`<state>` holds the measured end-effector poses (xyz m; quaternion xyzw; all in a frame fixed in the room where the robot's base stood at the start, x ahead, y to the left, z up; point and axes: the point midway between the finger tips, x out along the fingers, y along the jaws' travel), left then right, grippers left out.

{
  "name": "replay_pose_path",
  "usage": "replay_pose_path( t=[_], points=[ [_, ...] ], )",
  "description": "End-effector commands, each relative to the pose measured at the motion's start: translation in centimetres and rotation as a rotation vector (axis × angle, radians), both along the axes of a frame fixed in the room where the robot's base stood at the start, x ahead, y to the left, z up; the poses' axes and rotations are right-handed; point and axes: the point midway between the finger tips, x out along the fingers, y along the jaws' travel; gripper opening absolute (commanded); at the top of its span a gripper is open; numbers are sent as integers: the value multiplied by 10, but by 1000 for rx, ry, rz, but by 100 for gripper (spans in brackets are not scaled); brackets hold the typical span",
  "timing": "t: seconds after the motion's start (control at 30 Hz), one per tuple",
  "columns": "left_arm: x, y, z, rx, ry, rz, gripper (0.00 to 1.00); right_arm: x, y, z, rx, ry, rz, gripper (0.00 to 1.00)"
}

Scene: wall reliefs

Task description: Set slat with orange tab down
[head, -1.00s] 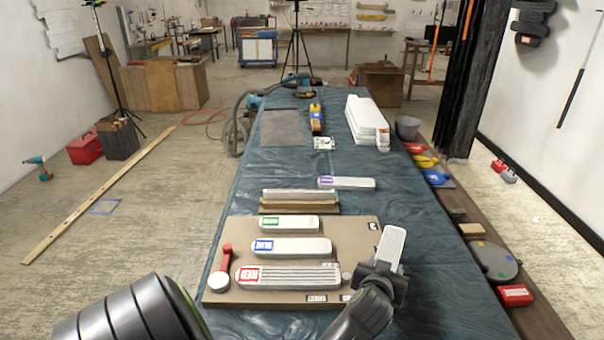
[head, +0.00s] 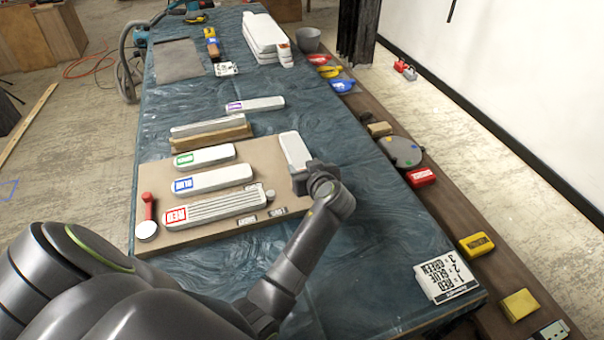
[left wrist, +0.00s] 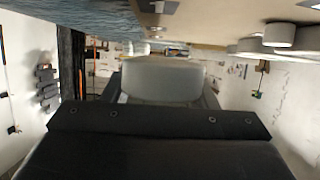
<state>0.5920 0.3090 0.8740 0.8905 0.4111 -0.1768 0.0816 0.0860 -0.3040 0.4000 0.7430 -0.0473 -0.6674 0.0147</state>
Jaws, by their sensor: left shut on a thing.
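My left gripper (head: 318,178) is shut on a pale slat (head: 295,151) at the right end of the brown board (head: 270,158). The slat points away from me; I cannot tell whether it touches the board. In the left wrist view the slat (left wrist: 162,80) stands out beyond the dark gripper body. No orange tab shows on it; its near end is hidden by the gripper. On the board lie slats with a red tab (head: 215,208), a blue tab (head: 215,178) and a green tab (head: 206,156). My right gripper is out of view.
A purple-tab slat (head: 258,104) lies behind a wooden block with a pale strip (head: 209,128). A red-handled crank (head: 147,210) stands at the board's left. A white stack (head: 265,35) sits farther back. A printed card (head: 446,277) lies front right. The cloth right of the board is clear.

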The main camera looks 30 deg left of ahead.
Motion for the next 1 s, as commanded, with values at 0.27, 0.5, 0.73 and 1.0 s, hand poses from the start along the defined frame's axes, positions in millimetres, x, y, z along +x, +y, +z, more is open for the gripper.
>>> replay_pose_path(
  t=[0.27,0.5,0.73,1.0],
  points=[
    [0,0,-34,2,2,-1,27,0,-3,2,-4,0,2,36],
    [0,0,-39,1,-2,-1,27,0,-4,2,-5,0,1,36],
    [0,0,-41,0,0,-1,59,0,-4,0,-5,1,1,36],
    [0,0,-41,0,0,-1,74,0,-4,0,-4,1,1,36]
  ],
)
